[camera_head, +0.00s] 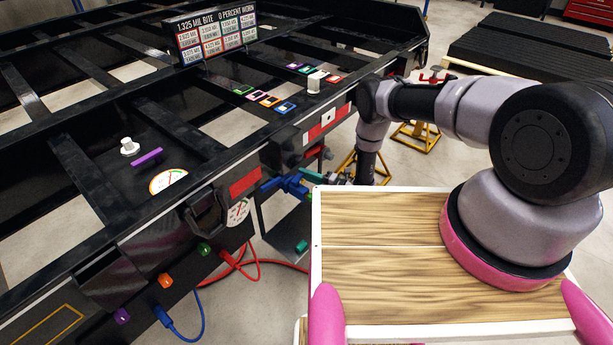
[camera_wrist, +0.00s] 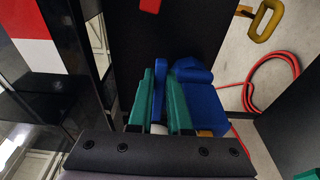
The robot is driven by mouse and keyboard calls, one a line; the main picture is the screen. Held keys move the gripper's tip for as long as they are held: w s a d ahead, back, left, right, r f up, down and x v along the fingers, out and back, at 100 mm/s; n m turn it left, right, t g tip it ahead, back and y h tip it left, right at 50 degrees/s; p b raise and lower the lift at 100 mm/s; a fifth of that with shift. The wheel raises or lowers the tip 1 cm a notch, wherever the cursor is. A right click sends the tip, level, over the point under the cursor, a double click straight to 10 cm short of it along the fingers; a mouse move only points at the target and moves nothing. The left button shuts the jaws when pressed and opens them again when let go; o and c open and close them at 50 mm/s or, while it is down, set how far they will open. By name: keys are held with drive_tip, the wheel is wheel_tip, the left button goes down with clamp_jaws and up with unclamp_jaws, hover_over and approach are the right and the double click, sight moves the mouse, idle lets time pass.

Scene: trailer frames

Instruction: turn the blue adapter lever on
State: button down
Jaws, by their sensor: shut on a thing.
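The blue adapter (camera_head: 287,185) is mounted at the trailer frame's corner, left of my gripper (camera_head: 314,176). In the wrist view, its blue lever (camera_wrist: 162,88) stands between the two green fingers of my gripper (camera_wrist: 164,82), which is shut on it. The adapter's larger blue body (camera_wrist: 205,98) lies right of the fingers. The fingers hide the lower part of the lever. In the head view, the adapter and the fingertips are small and partly overlap, so the lever's angle is unclear there.
The black trailer frame (camera_head: 222,160) fills the left. A red hose (camera_head: 275,262) lies on the floor and shows in the wrist view (camera_wrist: 262,88). A blue connector (camera_head: 163,316) hangs at lower left. My wood-topped base is at lower right. Yellow stands (camera_head: 418,136) are behind my arm.

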drive_tip(key=n+g, duration=0.1)
drive_tip(key=g+y, duration=0.1)
drive_tip(key=n+g, duration=0.1)
drive_tip(key=shift+w+a+n+g, duration=0.3)
drive_tip(key=shift+w+g, duration=0.05)
drive_tip(key=shift+g, duration=0.05)
drive_tip(key=shift+w+a+n+g+y, duration=0.1)
drive_tip(key=shift+a+n+g+y, duration=0.1)
drive_tip(key=shift+n+g, duration=0.65)
drive_tip(key=shift+w+a+n+g+y, duration=0.2)
drive_tip(key=shift+n+g, duration=0.3)
drive_tip(key=shift+g, duration=0.7)
drive_tip(key=shift+s+a+n+g+y, duration=0.1)
drive_tip(key=shift+a+n+g, duration=0.15)
drive_tip(key=shift+n+g, duration=0.6)
drive_tip(key=shift+w+g, duration=0.1)
drive_tip(key=shift+g, duration=0.5)
drive_tip(key=c, duration=0.8)
unclamp_jaws()
drive_tip(key=shift+c, duration=0.2)
drive_tip(key=shift+t, duration=0.4)
